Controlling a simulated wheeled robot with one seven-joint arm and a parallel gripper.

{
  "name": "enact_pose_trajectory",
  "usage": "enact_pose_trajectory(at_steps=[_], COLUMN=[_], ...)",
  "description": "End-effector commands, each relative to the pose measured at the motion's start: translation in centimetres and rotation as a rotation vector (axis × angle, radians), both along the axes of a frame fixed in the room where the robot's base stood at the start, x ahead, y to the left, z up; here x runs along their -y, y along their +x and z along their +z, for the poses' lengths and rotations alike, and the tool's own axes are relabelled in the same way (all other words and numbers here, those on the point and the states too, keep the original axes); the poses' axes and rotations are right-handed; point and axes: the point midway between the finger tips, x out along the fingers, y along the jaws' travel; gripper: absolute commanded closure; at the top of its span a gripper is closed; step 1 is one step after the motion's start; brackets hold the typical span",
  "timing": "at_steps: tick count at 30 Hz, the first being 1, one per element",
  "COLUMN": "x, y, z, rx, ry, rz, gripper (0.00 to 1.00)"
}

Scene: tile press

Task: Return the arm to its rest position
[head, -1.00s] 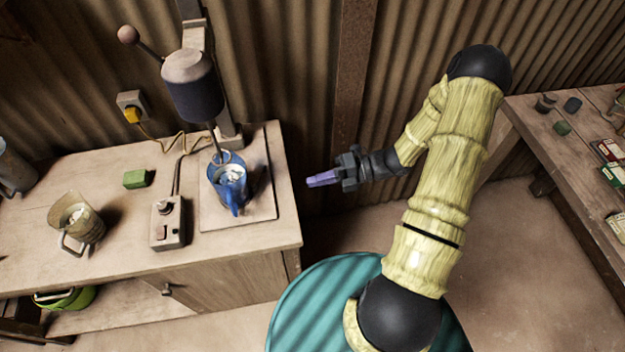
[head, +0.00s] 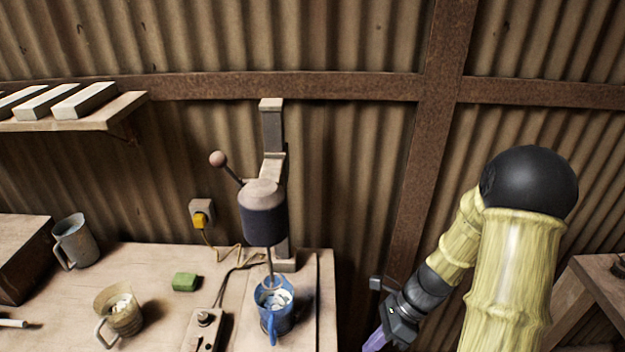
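My gripper (head: 376,340) is at the bottom of the head view, right of the workbench and in front of the corrugated wall. Its dark body and a purple part at its tip show. The tip runs close to the lower picture edge, so I cannot tell whether the fingers are apart. My arm is bent, with its black elbow joint high at the right. The gripper is clear of the blue mug (head: 279,318), which stands under the drill press (head: 264,212) with pale pieces in it.
The workbench (head: 150,262) holds a tan mug (head: 122,312), a grey mug (head: 76,242), a green block (head: 185,282) and a switch box (head: 203,330). A shelf (head: 130,104) with pale blocks hangs at upper left. Another table (head: 600,285) stands at right.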

Motion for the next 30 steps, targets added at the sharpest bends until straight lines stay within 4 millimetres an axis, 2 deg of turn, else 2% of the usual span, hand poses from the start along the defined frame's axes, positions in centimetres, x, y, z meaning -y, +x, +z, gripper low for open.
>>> enact_pose_trajectory(at_steps=[9, 18, 22, 30], x=[1.9, 2.4, 2.3, 2.3], y=[-1.2, -1.0, -0.9, -0.8], z=[4.5, 9.5, 10.5, 10.6], rx=[0.509, 0.866, 0.924, 0.930], ry=[-0.213, -0.370, -0.400, -0.402], rz=[0.796, 1.533, 1.683, 1.704], gripper=[1.00, 1.00, 1.00, 1.00])
